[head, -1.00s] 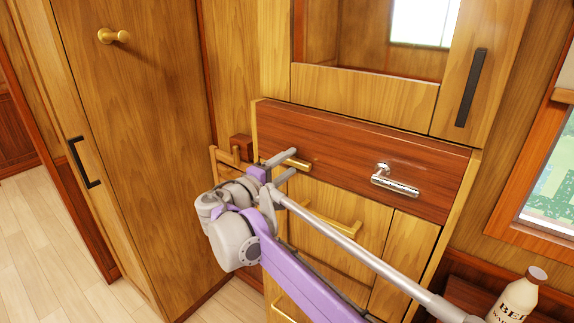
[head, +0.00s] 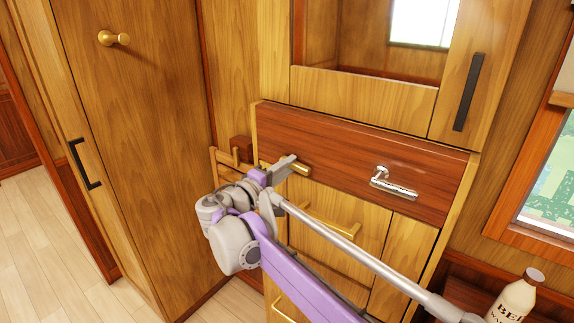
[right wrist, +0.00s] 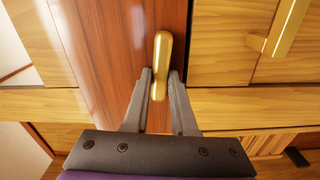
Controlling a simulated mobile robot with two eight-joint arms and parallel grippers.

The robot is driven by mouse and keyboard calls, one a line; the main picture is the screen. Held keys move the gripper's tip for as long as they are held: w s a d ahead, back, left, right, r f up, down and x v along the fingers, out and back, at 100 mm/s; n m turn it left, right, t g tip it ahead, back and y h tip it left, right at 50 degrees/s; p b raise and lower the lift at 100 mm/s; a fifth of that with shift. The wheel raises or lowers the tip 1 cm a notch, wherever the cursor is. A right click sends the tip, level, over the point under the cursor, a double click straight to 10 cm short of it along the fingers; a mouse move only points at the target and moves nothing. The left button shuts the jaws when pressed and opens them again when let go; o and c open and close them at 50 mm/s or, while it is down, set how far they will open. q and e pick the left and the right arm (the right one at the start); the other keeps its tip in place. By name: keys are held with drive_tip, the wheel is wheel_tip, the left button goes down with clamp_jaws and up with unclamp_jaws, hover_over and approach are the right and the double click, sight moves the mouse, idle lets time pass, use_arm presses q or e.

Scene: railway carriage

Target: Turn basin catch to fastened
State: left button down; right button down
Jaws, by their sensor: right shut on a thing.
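A brass catch (head: 302,168) is on the left part of a dark red-brown panel (head: 345,150), with its bar lying roughly along the panel. My right gripper (head: 285,164) is shut on this brass catch; the fingers cover much of it in the head view. In the right wrist view the catch (right wrist: 162,55) stands out between the two grey fingers of the gripper (right wrist: 161,90), with its rounded ends visible. A chrome lever handle (head: 392,182) sits on the right part of the same panel, apart from the gripper. My left gripper is not in view.
Below the panel are cupboard fronts with a brass bar handle (head: 328,226). A tall wooden door (head: 140,150) with a brass knob (head: 113,38) stands at left. A labelled bottle (head: 516,300) stands at lower right. A wooden bracket (head: 228,156) is just left of the panel.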

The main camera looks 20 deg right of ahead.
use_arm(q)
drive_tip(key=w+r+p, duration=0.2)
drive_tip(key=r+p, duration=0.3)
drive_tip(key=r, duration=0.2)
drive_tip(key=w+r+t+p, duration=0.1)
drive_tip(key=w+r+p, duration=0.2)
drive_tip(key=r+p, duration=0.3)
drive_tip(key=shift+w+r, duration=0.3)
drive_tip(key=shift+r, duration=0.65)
use_arm(e)
drive_tip(key=shift+w+a+f+m, duration=0.1)
drive_tip(key=shift+w+m, duration=0.05)
drive_tip(key=shift+m, duration=4.05)
drive_tip(key=shift+w+a+m, duration=0.1)
drive_tip(key=shift+m, duration=4.1)
drive_tip(key=c, duration=0.7)
unclamp_jaws()
drive_tip(key=shift+s, duration=0.1)
